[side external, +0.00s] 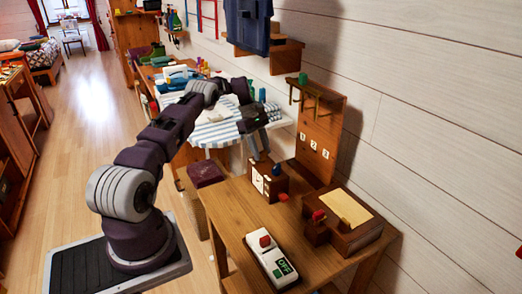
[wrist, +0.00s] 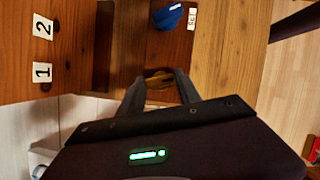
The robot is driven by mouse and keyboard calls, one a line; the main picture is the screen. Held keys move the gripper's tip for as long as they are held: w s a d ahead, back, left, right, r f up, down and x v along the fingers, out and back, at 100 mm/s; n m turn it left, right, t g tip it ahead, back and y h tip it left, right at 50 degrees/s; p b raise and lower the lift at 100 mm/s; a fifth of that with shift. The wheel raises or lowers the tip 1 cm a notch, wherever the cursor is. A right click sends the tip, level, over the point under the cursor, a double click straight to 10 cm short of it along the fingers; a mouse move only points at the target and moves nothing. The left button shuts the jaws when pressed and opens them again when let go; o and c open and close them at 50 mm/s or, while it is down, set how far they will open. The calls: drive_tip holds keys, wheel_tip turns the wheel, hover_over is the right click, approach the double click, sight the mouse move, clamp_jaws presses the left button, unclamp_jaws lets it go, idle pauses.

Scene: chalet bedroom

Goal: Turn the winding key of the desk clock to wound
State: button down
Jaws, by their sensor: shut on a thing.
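The desk clock (side external: 270,184) is a small brown wooden box at the far left part of the table, with a white face on its left side. In the wrist view its dark brown top (wrist: 172,48) lies beneath my gripper. My gripper (wrist: 160,88) is shut on the brass-yellow winding key (wrist: 158,77), which shows between its fingertips. In the side view my gripper (side external: 259,155) reaches down to the back of the clock, and the key is hidden there. A blue knob (wrist: 168,17) with a small white label beside it sits on the clock; its marking is hard to read.
A wooden panel (side external: 321,130) with numbered white tags and hooks stands close behind the clock. A wooden box (side external: 345,222) with a red part is to the right. A white switch unit reading OFF (side external: 272,262) lies in front. Bare table (side external: 240,225) lies left of it.

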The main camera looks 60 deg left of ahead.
drive_tip(key=c, duration=0.8)
unclamp_jaws()
drive_tip(key=shift+c, duration=0.2)
wheel_tip(320, 180, up, 10)
drive_tip(key=a, duration=0.1)
drive_tip(key=shift+s, duration=0.2)
drive_tip(key=shift+f, duration=0.1)
